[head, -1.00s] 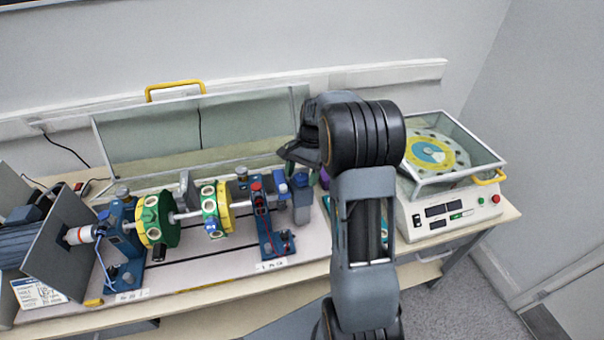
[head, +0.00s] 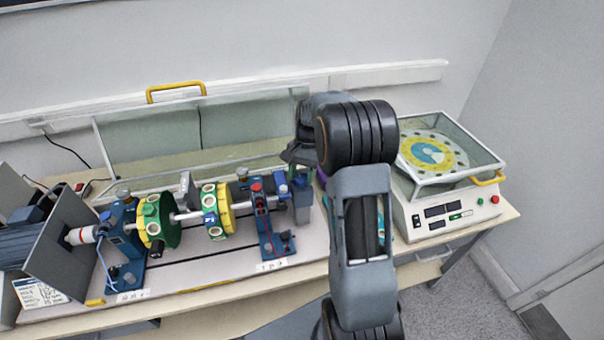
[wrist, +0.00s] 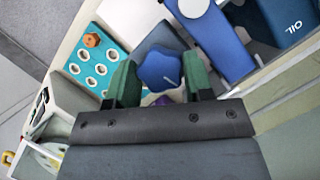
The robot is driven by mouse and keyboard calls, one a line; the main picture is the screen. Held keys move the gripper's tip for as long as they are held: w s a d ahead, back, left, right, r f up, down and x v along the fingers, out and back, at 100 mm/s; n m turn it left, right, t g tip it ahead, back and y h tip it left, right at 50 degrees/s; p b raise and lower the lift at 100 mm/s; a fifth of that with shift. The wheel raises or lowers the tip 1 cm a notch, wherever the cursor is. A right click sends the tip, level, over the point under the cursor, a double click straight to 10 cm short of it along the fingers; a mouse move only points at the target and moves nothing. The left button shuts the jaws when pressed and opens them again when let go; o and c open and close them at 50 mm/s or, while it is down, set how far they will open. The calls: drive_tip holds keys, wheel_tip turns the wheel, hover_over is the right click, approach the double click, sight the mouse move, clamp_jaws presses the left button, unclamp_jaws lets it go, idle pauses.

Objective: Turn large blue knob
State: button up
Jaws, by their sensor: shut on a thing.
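The large blue knob (wrist: 160,70) is a lobed, star-shaped knob seen from above in the wrist view. My gripper (wrist: 160,84) has its two green fingers on opposite sides of it, shut on it. In the head view, my dark wrist hides the fingertips and most of the knob, at the right end of the rotor rig (head: 185,218). A grey-blue block (head: 302,204) shows below my wrist there.
A teal tray with white-rimmed holes (wrist: 90,68) and one orange piece lies beside the knob in the wrist view. Blue bearing stands (head: 272,232) and green-yellow discs (head: 158,220) are close on the left. A clear-covered balancing machine (head: 445,205) stands right.

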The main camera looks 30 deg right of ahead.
drive_tip(key=n, duration=0.2)
drive_tip(key=n+g+h, duration=0.1)
drive_tip(key=n, duration=0.1)
drive_tip(key=shift+n+h+p, duration=0.3)
drive_tip(key=shift+p, duration=0.1)
drive_tip(key=n+h, duration=0.1)
drive_tip(key=n, duration=0.2)
drive_tip(key=shift+a+n, duration=0.1)
drive_tip(key=shift+n, duration=0.2)
drive_tip(key=n+h, duration=0.1)
drive_tip(key=n, duration=0.2)
drive_tip(key=shift+a+n+h, duration=0.1)
drive_tip(key=shift+n+h, duration=0.2)
drive_tip(key=shift+h, duration=0.1)
drive_tip(key=shift+n+h, duration=0.6)
drive_tip(key=shift+n, duration=1.2)
drive_tip(key=shift+n+t, duration=0.3)
drive_tip(key=o, duration=0.9)
drive_tip(key=b+v, duration=0.1)
drive_tip(key=v, duration=1.3)
drive_tip(key=shift+a+f, duration=0.15)
drive_tip(key=shift+a, duration=0.05)
